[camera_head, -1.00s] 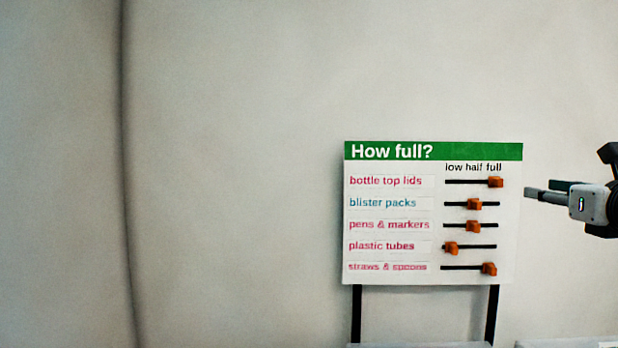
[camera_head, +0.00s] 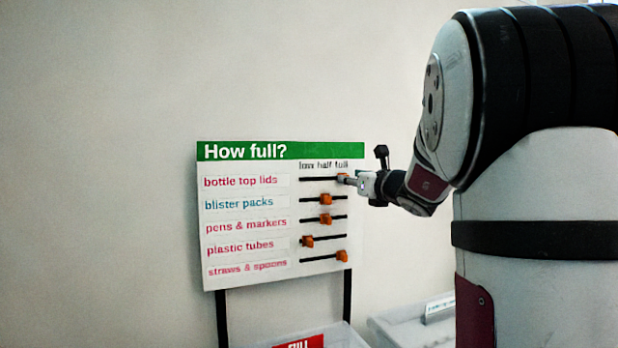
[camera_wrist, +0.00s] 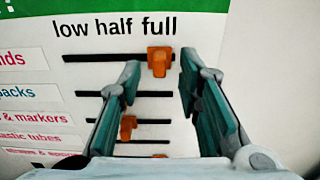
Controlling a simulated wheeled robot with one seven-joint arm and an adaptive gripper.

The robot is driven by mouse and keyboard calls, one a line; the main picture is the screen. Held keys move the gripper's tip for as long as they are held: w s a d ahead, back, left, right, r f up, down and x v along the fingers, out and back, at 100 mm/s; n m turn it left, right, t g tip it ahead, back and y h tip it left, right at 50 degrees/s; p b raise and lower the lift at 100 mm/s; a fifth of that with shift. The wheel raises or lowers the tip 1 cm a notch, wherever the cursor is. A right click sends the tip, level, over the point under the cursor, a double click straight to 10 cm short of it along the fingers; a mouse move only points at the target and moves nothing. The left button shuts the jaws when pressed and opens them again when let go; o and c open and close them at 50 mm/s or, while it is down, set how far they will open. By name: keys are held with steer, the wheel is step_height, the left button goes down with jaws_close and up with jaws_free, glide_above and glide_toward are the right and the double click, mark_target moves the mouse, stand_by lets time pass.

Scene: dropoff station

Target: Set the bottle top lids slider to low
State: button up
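The "How full?" board (camera_head: 245,185) stands upright with rows of orange sliders. The bottle top lids slider (camera_head: 343,177) is at the right end of its black track (camera_head: 318,179), under "full". It also shows in the wrist view (camera_wrist: 160,61), between and just beyond my fingertips. My gripper (camera_head: 352,181) is at the right end of the top row and partly covers this slider in the head view. In the wrist view my gripper (camera_wrist: 160,75) is open, with one finger on each side of the slider. Whether a finger touches the slider cannot be told.
The blister packs slider (camera_head: 326,199) and pens & markers slider (camera_head: 326,219) sit mid-track below. The plastic tubes slider (camera_head: 307,241) is left and the straws & spoons slider (camera_head: 342,256) is right. Bins (camera_head: 405,322) stand low at right. The wall around is clear.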

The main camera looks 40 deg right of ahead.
mark_target(305, 178)
steer(key=shift+x, duration=1.3)
steer(key=shift+c, duration=0.6)
jaws_close()
steer(key=a+b, duration=0.2)
steer(key=a, duration=0.1)
steer(key=w+a+b, duration=0.1)
steer(key=a+b, duration=0.1)
steer(key=w+a+b, duration=0.1)
steer(key=a+b, duration=0.1)
steer(key=a, duration=0.1)
steer(key=shift+w+a+f, duration=0.1)
steer(key=shift+w+a, duration=0.1)
steer(key=shift+a, duration=0.2)
steer(key=shift+w+a+b, duration=0.1)
steer(key=shift+a+b, duration=0.3)
steer(key=shift+a, duration=0.3)
steer(key=shift+o, duration=0.6)
jaws_free()
steer(key=shift+a, duration=0.15)
